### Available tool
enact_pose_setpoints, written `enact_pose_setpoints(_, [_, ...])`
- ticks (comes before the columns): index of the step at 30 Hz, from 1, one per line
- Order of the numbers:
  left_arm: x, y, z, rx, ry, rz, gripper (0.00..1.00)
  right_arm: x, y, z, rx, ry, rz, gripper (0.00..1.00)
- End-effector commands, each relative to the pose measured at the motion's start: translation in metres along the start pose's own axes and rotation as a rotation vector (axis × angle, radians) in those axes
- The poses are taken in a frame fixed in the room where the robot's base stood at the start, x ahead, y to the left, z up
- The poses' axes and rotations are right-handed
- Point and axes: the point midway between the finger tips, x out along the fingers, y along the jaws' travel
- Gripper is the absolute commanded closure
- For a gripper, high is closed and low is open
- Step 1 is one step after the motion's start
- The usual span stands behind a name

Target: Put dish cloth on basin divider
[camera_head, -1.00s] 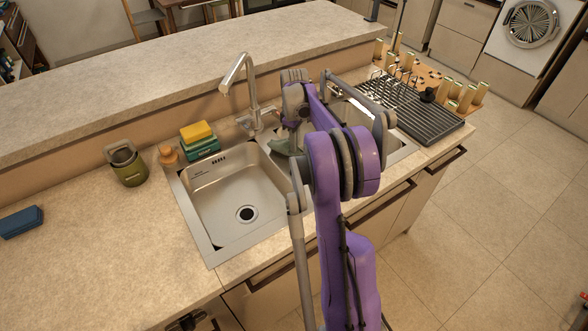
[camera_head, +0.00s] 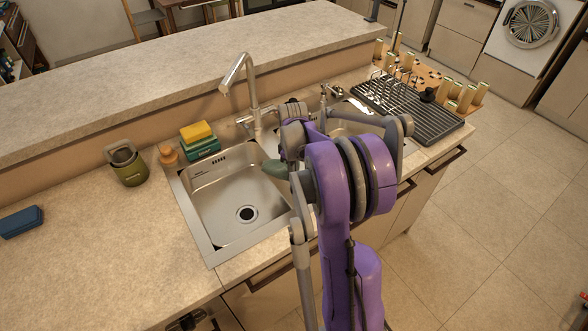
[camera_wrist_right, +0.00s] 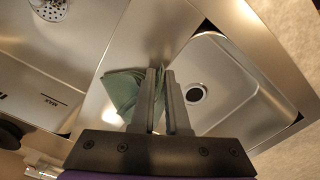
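The dish cloth (camera_head: 276,168) is a small green cloth at the divider between the two sink basins. In the right wrist view the dish cloth (camera_wrist_right: 128,90) is bunched over the metal basin divider (camera_wrist_right: 92,112), mostly on one side of my fingers. My right gripper (camera_wrist_right: 162,72) has its fingers close together with the cloth's edge at them; it appears shut on the cloth. The tips point down toward the divider. In the head view my purple right arm hides the fingertips and part of the divider. My left gripper is not in view.
The left basin (camera_head: 205,205) is empty. The tap (camera_head: 250,90) rises behind the sink. A dish rack (camera_head: 415,110) stands right.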

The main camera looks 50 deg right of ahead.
Motion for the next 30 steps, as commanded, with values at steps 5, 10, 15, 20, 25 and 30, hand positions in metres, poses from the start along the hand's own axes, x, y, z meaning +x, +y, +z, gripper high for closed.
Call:
enact_pose_setpoints(5, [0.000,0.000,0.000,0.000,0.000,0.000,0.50,0.000,0.000,0.000,0.000,0.000,0.000,0.54])
enact_pose_setpoints(10, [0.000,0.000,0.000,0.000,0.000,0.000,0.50,0.000,0.000,0.000,0.000,0.000,0.000,0.38])
enact_pose_setpoints(15, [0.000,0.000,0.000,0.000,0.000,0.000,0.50,0.000,0.000,0.000,0.000,0.000,0.000,0.38])
enact_pose_setpoints(20, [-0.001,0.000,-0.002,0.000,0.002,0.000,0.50,-0.006,-0.002,0.001,0.000,0.001,0.000,0.38])
enact_pose_setpoints(25, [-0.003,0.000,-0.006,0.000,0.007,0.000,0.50,-0.022,-0.007,0.003,0.000,0.001,0.000,0.38])
enact_pose_setpoints(30, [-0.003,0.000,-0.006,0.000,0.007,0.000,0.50,-0.032,-0.011,0.005,0.000,0.000,0.000,0.38])
